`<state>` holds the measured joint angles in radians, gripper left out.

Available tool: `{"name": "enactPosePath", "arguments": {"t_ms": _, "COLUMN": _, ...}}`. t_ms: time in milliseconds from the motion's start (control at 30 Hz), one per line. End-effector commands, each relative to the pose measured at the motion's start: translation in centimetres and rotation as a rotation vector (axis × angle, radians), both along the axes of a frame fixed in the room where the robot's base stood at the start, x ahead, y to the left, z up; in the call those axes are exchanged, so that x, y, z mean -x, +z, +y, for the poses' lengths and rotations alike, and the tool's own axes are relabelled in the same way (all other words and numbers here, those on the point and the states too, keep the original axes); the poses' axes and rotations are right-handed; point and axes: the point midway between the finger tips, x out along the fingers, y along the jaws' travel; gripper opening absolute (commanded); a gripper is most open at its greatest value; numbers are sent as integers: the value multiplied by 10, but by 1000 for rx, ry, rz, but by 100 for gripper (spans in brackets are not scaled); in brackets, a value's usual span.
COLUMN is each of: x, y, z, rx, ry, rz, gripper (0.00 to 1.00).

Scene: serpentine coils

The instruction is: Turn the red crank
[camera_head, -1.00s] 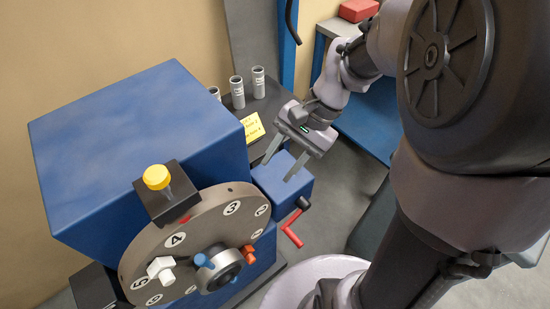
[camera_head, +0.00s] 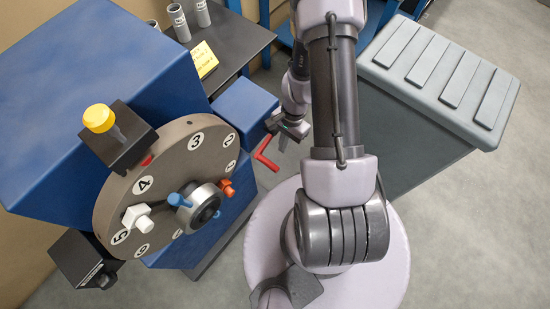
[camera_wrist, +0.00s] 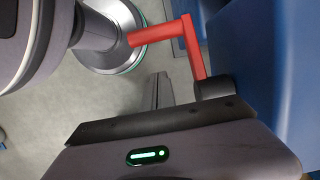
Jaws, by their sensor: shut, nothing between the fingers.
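The red crank (camera_head: 265,155) sticks out from the right side of a small blue box (camera_head: 243,108) on the machine. In the wrist view the crank (camera_wrist: 193,48) is a bent red bar on a black hub (camera_wrist: 212,88) beside the blue face. My gripper (camera_head: 273,124) is at the crank's upper end, close to the box. In the wrist view its shut fingers (camera_wrist: 158,88) are beside the hub and crank arm, with nothing between them. I cannot tell whether they touch the crank.
A grey numbered dial (camera_head: 165,185) with white, blue and orange knobs is on the machine's front, below a yellow button (camera_head: 99,118). A dark table (camera_head: 235,45) with several grey cylinders stands behind. A grey ribbed bench (camera_head: 440,70) is at right.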

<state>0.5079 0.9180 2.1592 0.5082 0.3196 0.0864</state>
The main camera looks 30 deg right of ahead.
Motion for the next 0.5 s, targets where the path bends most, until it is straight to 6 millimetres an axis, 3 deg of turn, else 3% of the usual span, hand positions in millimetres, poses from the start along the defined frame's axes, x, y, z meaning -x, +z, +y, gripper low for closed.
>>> {"name": "enactPosePath", "arguments": {"t_ms": 33, "x": 1, "y": -17, "z": 2, "rx": 0, "ry": 0, "rz": 1, "gripper": 0}}
{"name": "enactPosePath", "arguments": {"t_ms": 200, "x": 3, "y": -52, "z": 10, "rx": 1, "ry": 2, "rz": 0, "gripper": 0}}
{"name": "enactPosePath", "arguments": {"t_ms": 300, "x": 7, "y": -35, "z": 25, "rx": 1, "ry": 5, "rz": -1, "gripper": 0}}
{"name": "enactPosePath", "arguments": {"t_ms": 500, "x": 12, "y": -22, "z": 40, "rx": 0, "ry": 3, "rz": -2, "gripper": 0}}
